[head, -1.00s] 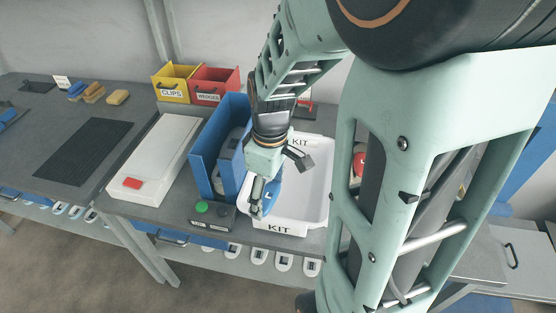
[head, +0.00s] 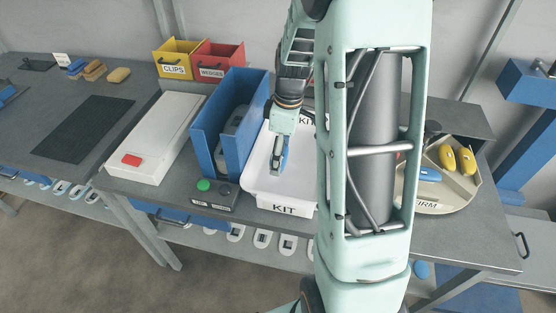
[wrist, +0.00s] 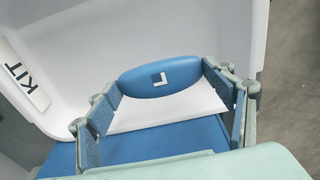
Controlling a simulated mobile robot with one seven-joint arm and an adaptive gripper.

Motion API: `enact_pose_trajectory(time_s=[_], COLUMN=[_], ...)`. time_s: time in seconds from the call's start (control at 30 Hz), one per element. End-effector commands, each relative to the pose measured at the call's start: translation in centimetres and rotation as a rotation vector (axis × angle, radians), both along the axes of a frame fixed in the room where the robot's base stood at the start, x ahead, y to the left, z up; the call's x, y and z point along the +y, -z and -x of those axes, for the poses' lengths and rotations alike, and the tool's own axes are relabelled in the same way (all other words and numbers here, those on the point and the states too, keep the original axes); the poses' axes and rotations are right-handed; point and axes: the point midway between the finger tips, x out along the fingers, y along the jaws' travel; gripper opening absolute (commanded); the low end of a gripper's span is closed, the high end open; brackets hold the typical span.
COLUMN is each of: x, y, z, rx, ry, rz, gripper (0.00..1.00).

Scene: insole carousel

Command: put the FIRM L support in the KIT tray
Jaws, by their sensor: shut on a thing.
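My gripper (head: 280,172) is over the white KIT tray (head: 252,184) in the head view. It is shut on a blue support (wrist: 150,88) with a white L on its end, which lies between the two fingers in the wrist view. In the head view the blue support (head: 284,160) shows only as a small patch at the fingers. The tray's white inside (wrist: 75,45) and its KIT label (wrist: 24,75) show in the wrist view. I cannot tell whether the support touches the tray floor. Part of the tray is hidden behind my arm.
A blue rack (head: 205,150) stands just left of the tray, with a button box (head: 214,195) in front. The round carousel (head: 455,198) marked FIRM holds yellow and blue pieces at right. Yellow CLIPS (head: 172,70) and red WEDGES (head: 213,73) bins stand behind.

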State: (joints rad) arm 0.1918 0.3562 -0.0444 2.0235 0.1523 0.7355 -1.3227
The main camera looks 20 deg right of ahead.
Motion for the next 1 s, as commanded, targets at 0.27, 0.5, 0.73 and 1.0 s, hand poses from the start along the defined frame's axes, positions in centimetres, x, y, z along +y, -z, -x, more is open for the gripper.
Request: enact_pose_trajectory(time_s=[0.27,0.5,0.73,1.0], x=[-0.7,-0.8,-0.8,-0.8], y=[1.9,5.2,5.4,5.5], z=[-1.4,-1.8,-1.8,-1.8], rx=[-0.001,0.000,-0.001,-0.001], ry=[0.001,0.000,0.000,0.000], rz=[0.001,0.000,0.000,0.001], gripper=[0.62,0.62,0.62,0.85])
